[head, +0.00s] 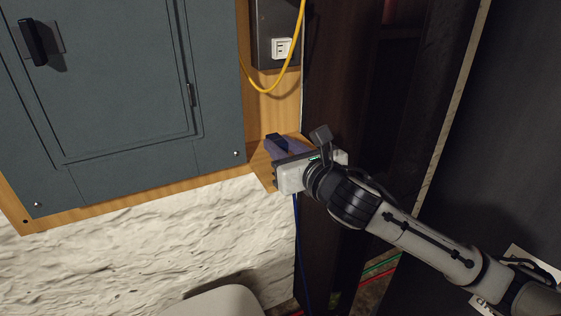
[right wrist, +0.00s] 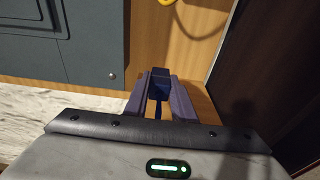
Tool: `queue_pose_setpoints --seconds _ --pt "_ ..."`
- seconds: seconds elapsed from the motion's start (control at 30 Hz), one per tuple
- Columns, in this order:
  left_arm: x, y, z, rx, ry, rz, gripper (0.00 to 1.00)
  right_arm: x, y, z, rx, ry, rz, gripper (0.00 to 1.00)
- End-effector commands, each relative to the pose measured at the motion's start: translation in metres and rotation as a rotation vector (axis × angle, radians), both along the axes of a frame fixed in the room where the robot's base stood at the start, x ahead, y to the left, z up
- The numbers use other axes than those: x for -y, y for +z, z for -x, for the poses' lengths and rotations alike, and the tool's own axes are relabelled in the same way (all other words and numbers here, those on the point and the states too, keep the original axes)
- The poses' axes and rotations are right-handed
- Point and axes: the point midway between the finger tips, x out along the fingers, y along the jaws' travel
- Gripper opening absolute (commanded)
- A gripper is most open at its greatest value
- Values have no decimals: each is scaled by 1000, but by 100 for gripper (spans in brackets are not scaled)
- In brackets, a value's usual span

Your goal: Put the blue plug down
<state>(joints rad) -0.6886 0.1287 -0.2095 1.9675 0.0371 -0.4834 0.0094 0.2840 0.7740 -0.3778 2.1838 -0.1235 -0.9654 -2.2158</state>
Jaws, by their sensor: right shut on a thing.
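My right gripper (head: 283,146) reaches in from the right, close to the wooden board below the outlet box. Its purple-blue fingers are shut on the blue plug (right wrist: 159,80), which shows as a dark blue block between the fingertips in the right wrist view. In the head view the plug (head: 277,140) is small and partly hidden by the gripper. A thin blue cord (head: 297,240) hangs straight down below the gripper. A small wooden ledge (head: 262,165) lies under and beside the fingers; I cannot tell whether the plug touches it. My left gripper is not in view.
A grey electrical cabinet (head: 110,90) fills the left. An outlet box (head: 265,40) with a white socket (head: 282,48) and a yellow cable (head: 296,55) is above. A dark wooden post (head: 335,90) stands close on the right. Rough white wall (head: 130,250) is below.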

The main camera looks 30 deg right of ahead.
Motion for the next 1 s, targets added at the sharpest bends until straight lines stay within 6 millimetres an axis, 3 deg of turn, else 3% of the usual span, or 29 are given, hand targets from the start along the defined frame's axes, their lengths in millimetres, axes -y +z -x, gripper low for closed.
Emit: queue_pose_setpoints --seconds 0.2,0.67,0.7,0.77,0.8,1.0 --pt "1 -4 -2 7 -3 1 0 0 -33 0 -4 0 -3 1" --pt "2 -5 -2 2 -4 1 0 0 -39 0 -3 0 2 1" --pt "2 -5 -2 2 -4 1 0 0 -39 0 -3 0 1 28" --pt "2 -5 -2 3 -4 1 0 0 -39 0 -3 0 1 38" --pt "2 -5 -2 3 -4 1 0 0 -39 0 -3 0 1 42" --pt "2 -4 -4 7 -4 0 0 0 -38 0 -2 0 1 42"
